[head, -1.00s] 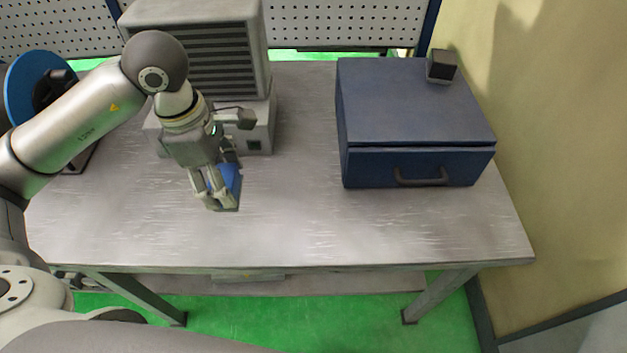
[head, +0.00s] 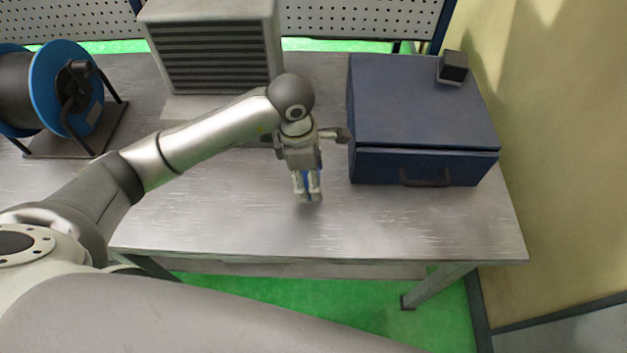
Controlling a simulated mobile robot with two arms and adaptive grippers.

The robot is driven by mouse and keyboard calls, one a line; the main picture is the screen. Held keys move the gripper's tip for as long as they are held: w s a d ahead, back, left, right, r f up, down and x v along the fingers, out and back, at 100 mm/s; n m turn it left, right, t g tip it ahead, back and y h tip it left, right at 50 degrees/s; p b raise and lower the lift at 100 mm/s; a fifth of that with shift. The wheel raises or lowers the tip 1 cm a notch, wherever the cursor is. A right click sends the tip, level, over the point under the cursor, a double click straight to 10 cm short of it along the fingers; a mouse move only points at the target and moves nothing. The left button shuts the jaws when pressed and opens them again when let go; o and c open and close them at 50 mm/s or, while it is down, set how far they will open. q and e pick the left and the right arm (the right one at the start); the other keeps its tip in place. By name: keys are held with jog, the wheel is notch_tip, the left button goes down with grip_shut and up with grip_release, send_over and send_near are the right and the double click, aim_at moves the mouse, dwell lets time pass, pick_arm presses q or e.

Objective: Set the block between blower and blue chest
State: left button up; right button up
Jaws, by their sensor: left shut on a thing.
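The block (head: 306,181) is blue and mostly hidden between the fingers of my left gripper (head: 308,198). The gripper is shut on it and points down over the table, in the gap between the blower and the blue chest. I cannot tell whether the block touches the table top. The grey slatted blower (head: 213,55) stands at the back, left of the gripper, partly hidden by my left arm. The blue chest (head: 425,105) with a dark front handle stands to the right of the gripper, apart from it. My right gripper is out of view.
A blue cable reel (head: 72,90) stands at the back left of the grey table (head: 420,225). A small dark cube-shaped object (head: 453,67) sits on the chest's back right corner. The table front is clear. A pegboard and a yellowish wall bound the back and right.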

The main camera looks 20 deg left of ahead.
pick_arm(q)
jog(key=f, duration=0.1)
jog(key=f+p, duration=0.1)
jog(key=d+f+p, duration=0.1)
jog(key=shift+w+f, duration=0.25)
jog(key=shift+f, duration=0.15)
jog(key=shift+a+f, duration=0.1)
jog(key=shift+f, duration=0.15)
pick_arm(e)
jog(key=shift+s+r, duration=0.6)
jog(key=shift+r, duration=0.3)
pick_arm(q)
jog(key=o, duration=0.8)
jog(key=shift+f, duration=0.15)
jog(key=shift+c, duration=0.2)
jog(key=o, duration=0.5)
jog(key=shift+c, duration=0.2)
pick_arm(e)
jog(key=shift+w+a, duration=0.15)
